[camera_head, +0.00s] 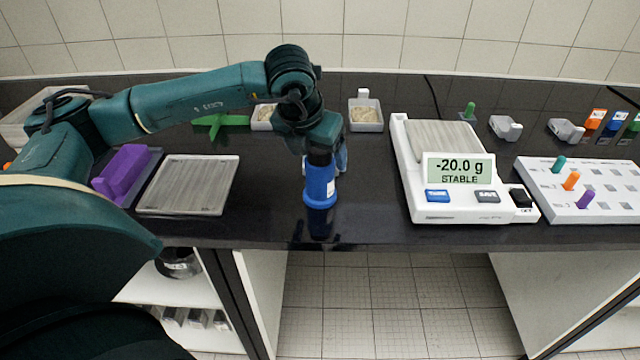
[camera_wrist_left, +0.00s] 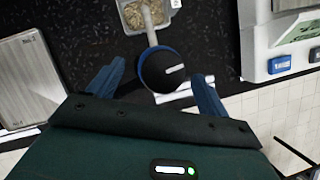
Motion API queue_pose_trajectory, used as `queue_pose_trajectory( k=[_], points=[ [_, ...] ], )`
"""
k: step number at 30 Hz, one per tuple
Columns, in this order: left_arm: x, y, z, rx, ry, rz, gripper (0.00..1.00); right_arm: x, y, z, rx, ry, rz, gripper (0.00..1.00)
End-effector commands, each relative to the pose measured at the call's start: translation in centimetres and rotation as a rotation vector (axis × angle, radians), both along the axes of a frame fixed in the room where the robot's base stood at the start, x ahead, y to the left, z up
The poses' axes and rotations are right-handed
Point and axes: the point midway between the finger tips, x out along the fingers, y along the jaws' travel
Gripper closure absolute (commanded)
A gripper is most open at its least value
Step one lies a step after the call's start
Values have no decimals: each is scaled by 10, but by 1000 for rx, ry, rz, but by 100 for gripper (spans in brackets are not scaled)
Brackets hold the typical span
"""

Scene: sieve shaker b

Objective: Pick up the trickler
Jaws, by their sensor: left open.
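The trickler (camera_head: 320,190) stands upright on the dark bench near its front edge, with a blue body and a black upper part. In the left wrist view its round black top (camera_wrist_left: 168,71) has a blue rim and a white mark, and a pale tube runs from it toward a tray of grains. My left gripper (camera_head: 322,158) is above and around the trickler's upper part, pointing down. In the wrist view its open blue fingers (camera_wrist_left: 157,88) are on either side of the top, with gaps visible. My right gripper is not in view.
A white balance (camera_head: 408,190) reading -20.0 g stands to the right. A grain tray (camera_head: 366,127) is behind the trickler. A flat grey plate (camera_head: 188,186) and a purple block (camera_head: 122,172) are left. A white peg rack (camera_head: 600,212) is far right.

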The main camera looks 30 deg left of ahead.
Motion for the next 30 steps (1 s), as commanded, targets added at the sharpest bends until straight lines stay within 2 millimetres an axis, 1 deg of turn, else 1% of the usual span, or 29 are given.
queue_pose_trajectory(
  k=[1, 3, 6, 9, 14, 17, 30],
  points=[
    [3, -1, -5, 0, 5, 0, 21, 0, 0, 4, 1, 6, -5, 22],
    [7, 0, -16, 0, 4, 1, 21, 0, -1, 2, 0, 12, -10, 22],
    [11, 0, -26, -1, 2, 1, 21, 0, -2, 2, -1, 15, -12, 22],
    [13, 0, -30, -1, 1, 0, 21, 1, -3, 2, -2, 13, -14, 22],
    [13, 0, -30, -1, 0, 0, 21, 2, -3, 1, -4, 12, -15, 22],
    [13, 0, -30, -1, 0, 0, 28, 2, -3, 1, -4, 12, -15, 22],
    [13, 1, -29, -1, 0, 1, 64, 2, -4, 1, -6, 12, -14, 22]
  ],
)
